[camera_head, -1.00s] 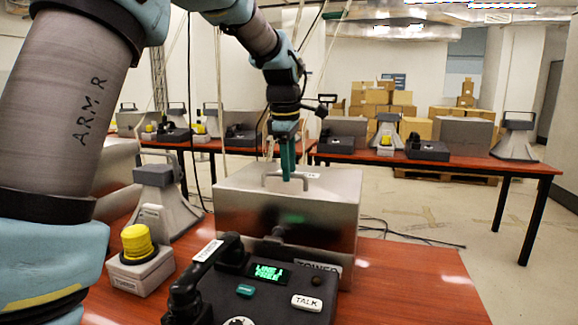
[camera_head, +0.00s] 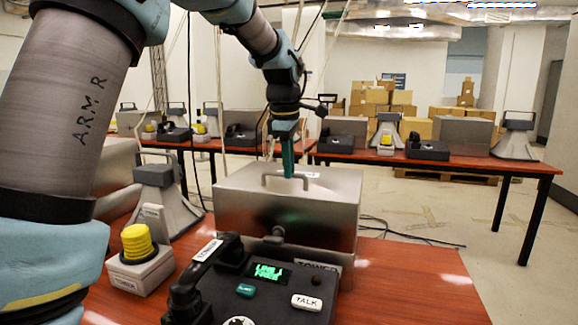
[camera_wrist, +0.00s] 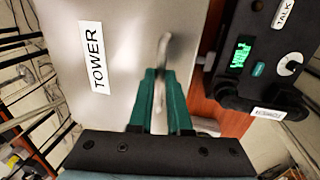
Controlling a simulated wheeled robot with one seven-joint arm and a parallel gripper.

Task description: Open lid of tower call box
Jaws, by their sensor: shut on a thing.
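The tower call box is a grey metal box (camera_head: 240,205) on the red-brown table, with a "TOWER" label on its top (camera_wrist: 93,58). Its lid is down as far as I can see. A bar handle (camera_head: 268,176) stands on the lid, and it also shows in the wrist view (camera_wrist: 163,50). My gripper (camera_head: 288,172) comes down from above onto the lid, and its green fingers (camera_wrist: 160,82) are shut on the handle.
A black phone unit (camera_head: 265,290) with handset and TALK button sits in front of the box. A yellow-topped beacon (camera_head: 137,243) and a grey horn speaker (camera_head: 165,195) stand to its left. The table right of the box (camera_head: 420,285) is clear.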

